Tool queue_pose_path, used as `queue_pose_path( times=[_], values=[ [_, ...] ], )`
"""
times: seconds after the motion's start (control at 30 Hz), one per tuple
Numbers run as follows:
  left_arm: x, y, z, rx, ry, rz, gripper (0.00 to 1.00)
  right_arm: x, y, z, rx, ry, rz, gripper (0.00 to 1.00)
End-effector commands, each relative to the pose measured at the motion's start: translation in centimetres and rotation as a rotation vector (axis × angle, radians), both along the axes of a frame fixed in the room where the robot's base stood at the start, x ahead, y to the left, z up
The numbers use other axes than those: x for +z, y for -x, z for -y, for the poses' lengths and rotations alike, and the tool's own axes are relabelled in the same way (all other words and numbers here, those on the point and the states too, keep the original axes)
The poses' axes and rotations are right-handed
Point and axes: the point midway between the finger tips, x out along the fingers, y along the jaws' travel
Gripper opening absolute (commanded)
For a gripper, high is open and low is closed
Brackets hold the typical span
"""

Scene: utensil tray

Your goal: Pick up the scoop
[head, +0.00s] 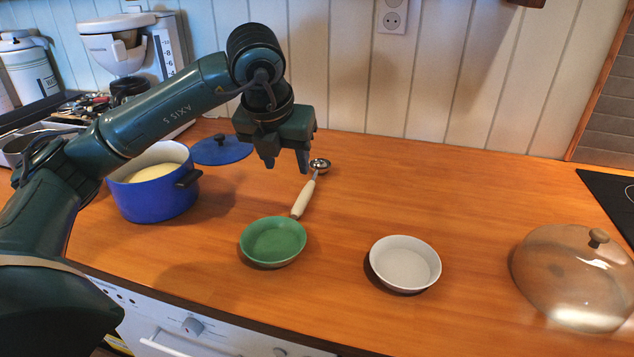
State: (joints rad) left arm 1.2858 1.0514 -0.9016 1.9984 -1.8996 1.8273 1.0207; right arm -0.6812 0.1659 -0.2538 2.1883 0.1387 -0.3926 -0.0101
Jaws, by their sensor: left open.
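The scoop (304,198) lies on the wooden counter, with a pale handle and a metal bowl at its far end. Its handle points toward me, with its near end close to the green bowl's rim. My left gripper (287,166) is open and empty, pointing down above the counter, just left of the scoop's metal end. The gripper looks apart from the scoop, but its exact height is hard to tell. My right gripper is not in view.
A green bowl (273,241) and a white bowl (405,264) stand in front. A blue pot (155,200) and blue lid (221,150) are left. A domed cover (570,275) is right. The counter's back middle is clear (430,190).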

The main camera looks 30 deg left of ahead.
Motion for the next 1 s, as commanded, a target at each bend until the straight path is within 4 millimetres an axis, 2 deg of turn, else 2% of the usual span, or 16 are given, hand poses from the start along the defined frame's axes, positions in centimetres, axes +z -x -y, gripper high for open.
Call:
queue_pose_path(
  times=[0.1, 0.23, 0.53, 0.8, 1.0],
  values=[
    [-2.4, -0.8, -0.2, 0.000, 0.002, -0.007, 0.46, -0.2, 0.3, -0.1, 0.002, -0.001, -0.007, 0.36],
    [-4.5, -1.7, -0.3, -0.003, 0.002, -0.006, 0.46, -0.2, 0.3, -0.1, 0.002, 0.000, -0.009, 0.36],
    [-6.8, -2.6, -0.2, -0.005, 0.003, -0.004, 0.46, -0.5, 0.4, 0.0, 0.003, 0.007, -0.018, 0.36],
    [-10.3, -4.0, -0.1, -0.005, 0.004, -0.003, 0.46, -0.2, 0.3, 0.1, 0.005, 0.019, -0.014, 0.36],
    [-10.8, -4.1, -0.1, -0.006, 0.005, -0.002, 0.46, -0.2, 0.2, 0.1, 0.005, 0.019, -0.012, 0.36]
  ],
)
